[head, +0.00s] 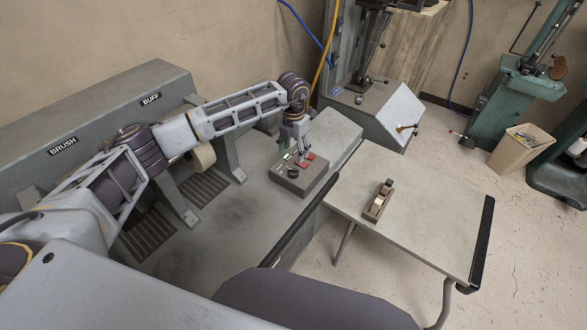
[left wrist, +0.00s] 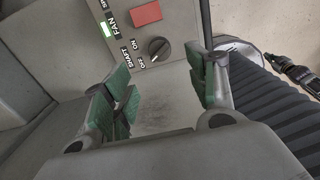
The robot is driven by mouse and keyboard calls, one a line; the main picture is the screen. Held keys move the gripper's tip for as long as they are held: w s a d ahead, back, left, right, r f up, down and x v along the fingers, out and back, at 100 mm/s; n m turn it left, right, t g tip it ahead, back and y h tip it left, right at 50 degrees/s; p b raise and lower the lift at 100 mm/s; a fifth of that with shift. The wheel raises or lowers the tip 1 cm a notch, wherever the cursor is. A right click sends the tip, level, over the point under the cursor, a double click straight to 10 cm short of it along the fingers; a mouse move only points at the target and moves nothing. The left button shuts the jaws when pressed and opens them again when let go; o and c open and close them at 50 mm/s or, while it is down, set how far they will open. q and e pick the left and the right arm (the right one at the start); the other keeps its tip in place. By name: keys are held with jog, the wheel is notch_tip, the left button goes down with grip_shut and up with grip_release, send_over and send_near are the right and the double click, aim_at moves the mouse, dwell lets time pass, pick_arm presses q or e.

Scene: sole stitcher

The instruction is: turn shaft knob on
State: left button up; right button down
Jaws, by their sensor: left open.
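The shaft knob (left wrist: 159,48) is a round black knob with a pale pointer line, on the grey control box (head: 300,187) beside SHAFT, ON and OFF labels. I cannot tell its setting for sure. A dark round knob (head: 292,171) also shows on the box in the head view. My left gripper (head: 298,151) is over the back of the box. In the left wrist view, its green-padded fingers (left wrist: 162,88) are apart with nothing between them, and the knob lies beyond them, untouched. My right gripper is not in view.
A red button (left wrist: 146,13) and a lit green indicator (left wrist: 106,30) sit close to the knob. The grey machine labelled BRUSH and BUFF (head: 105,105) stands behind my left arm. A side table (head: 420,215) holds a small wooden plane-like tool (head: 378,202).

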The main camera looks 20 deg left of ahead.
aim_at(294, 169)
pick_arm(q)
notch_tip(294, 169, down, 10)
jog(key=shift+p, duration=0.75)
jog(key=c, duration=1.1)
jog(key=shift+o, duration=0.2)
